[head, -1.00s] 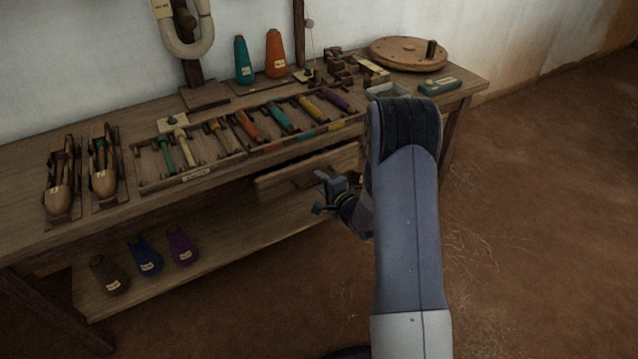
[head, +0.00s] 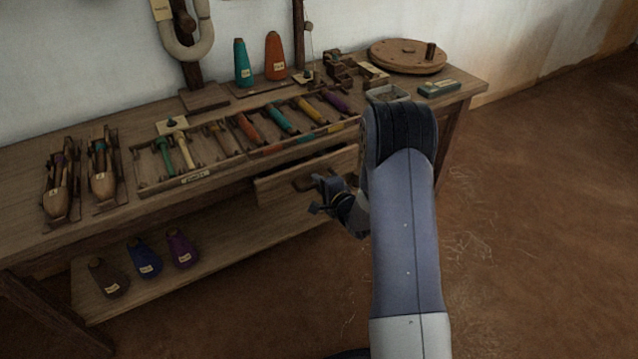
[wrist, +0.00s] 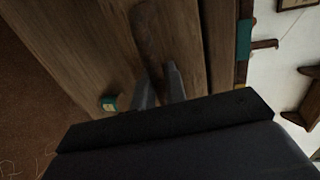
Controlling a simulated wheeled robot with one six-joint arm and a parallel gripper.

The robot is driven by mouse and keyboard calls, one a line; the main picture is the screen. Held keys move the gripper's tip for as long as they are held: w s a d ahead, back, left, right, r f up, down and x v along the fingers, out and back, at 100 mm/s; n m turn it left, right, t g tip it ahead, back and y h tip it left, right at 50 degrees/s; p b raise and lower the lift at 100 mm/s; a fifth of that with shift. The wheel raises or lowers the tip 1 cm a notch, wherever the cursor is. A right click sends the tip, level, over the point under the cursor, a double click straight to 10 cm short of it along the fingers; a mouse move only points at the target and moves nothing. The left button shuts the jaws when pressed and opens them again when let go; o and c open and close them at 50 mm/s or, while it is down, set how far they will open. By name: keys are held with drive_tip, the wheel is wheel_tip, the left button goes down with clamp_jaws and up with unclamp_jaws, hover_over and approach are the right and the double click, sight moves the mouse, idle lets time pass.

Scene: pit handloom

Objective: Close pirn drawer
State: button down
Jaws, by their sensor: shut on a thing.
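The pirn drawer (head: 275,192) is a wooden drawer under the front edge of the bench. Its front stands out a little from the bench, but I cannot tell exactly how far. Its dark wooden handle (head: 301,184) sits on the drawer front, and it also shows in the wrist view as a brown bar (wrist: 150,40). My gripper (head: 317,194) is at the handle; in the wrist view its two fingers (wrist: 160,88) are closed about the bar's near end. My arm hides the drawer's right end.
The bench top (head: 130,217) holds a rack of coloured pirns (head: 195,179), two shuttles (head: 103,184), cones and a round wooden disc (head: 408,56). The floor right of my arm is clear.

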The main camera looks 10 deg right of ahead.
sight(311, 172)
drive_tip(key=x, duration=0.2)
drive_tip(key=r+x, duration=0.1)
drive_tip(key=x, duration=0.1)
drive_tip(key=shift+w+f, duration=0.15)
drive_tip(key=shift+w, duration=0.15)
drive_tip(key=c, duration=1.5)
unclamp_jaws()
drive_tip(key=shift+w+a, duration=0.1)
drive_tip(key=shift+w, duration=0.05)
drive_tip(key=shift+r, duration=0.2)
drive_tip(key=p+v, duration=0.2)
drive_tip(key=v, duration=0.9)
drive_tip(key=shift+f, duration=0.3)
